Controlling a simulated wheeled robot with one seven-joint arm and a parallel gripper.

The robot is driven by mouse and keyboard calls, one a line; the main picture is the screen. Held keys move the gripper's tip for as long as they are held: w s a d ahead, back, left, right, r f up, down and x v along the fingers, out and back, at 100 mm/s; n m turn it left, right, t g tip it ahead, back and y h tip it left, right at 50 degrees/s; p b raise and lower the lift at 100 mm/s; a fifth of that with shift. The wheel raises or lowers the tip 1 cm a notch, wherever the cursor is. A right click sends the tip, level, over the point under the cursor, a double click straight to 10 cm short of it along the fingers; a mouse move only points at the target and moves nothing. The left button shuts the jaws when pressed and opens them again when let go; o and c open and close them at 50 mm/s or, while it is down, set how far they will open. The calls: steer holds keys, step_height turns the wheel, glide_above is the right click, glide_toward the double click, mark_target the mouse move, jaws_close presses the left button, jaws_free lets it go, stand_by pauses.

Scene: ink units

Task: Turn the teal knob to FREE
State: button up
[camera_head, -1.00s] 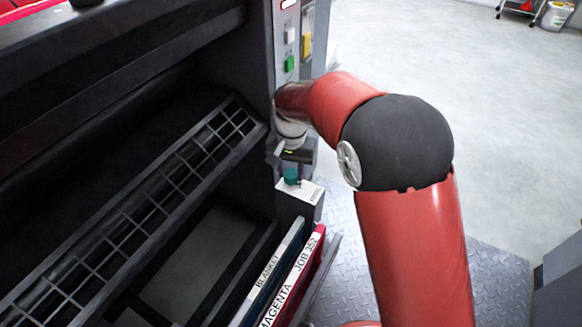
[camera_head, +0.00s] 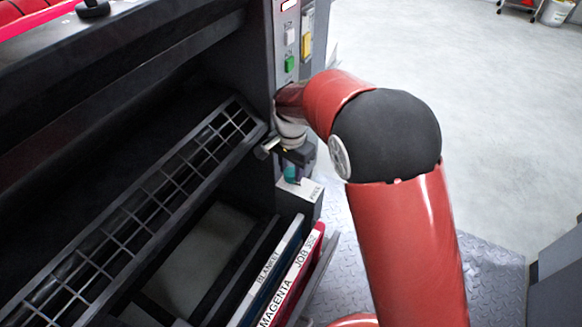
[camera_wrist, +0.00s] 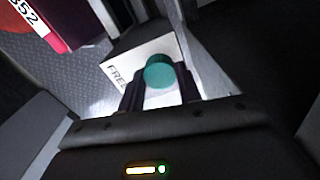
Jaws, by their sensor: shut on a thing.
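The teal knob (camera_wrist: 160,72) stands on a white-topped box (camera_wrist: 118,62) whose top face carries the word FREE. In the head view the knob (camera_head: 291,174) shows just below my gripper (camera_head: 290,155), with the box (camera_head: 312,196) under it. My gripper (camera_wrist: 163,88) is shut on the knob, with one dark finger on each side of it in the wrist view. The FREE label is partly hidden by a finger there. The knob's pointer and any other label cannot be made out.
A dark grid guard (camera_head: 165,190) lies left of the knob. Binders marked BLANKET (camera_head: 268,268) and MAGENTA JOB 352 (camera_head: 295,275) stand below the box. A panel with a green button (camera_head: 290,64) rises behind my wrist. Open floor (camera_head: 470,100) lies to the right.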

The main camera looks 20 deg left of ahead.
mark_target(291, 172)
steer(key=o, duration=1)
steer(key=shift+r, duration=0.1)
step_height(291, 172, up, 8)
steer(key=shift+f, duration=0.25)
steer(key=shift+r, duration=0.1)
